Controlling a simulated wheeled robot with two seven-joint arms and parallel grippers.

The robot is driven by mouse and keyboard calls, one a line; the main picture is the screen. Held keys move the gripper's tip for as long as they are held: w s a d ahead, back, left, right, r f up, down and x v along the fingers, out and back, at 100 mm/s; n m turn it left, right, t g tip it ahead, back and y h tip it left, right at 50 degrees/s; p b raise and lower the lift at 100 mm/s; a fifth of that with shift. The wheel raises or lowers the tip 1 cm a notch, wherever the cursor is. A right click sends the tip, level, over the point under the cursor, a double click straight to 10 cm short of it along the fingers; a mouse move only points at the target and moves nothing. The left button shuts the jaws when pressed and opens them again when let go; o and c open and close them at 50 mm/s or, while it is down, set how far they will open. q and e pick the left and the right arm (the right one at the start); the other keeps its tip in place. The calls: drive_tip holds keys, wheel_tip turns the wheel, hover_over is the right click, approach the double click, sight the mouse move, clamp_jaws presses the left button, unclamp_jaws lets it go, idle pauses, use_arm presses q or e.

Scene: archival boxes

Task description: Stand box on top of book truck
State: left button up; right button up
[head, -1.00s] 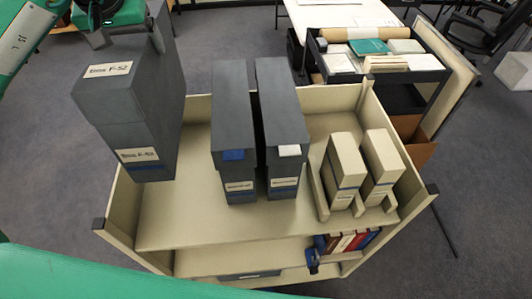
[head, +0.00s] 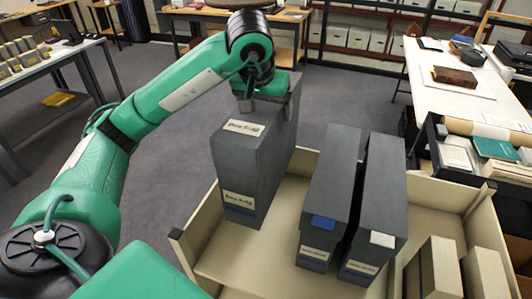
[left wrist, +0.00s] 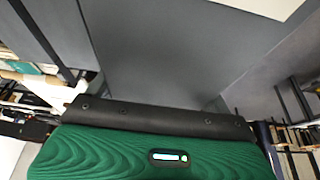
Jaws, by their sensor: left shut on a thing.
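A tall dark grey box (head: 241,168) with white labels is upright in the head view, over the left side of the cream book truck (head: 268,257). My left gripper (head: 265,104) is shut on its upper back part. The box hides part of the truck's left wall; I cannot tell whether its bottom touches the shelf. In the left wrist view the box's grey surface (left wrist: 180,45) fills the upper middle, in front of my green gripper body. My right gripper is not in view.
Two similar grey boxes, one with a blue tag (head: 330,190) and one with a white tag (head: 379,200), stand on the truck to the right. Smaller cream boxes (head: 440,265) stand further right. A dark cart (head: 450,165) and a white table (head: 465,95) are behind at right.

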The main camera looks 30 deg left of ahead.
use_arm(q)
drive_tip(key=shift+f+p, duration=1.35)
drive_tip(key=shift+f, duration=5.35)
drive_tip(key=shift+f, duration=0.1)
drive_tip(key=o, duration=1.9)
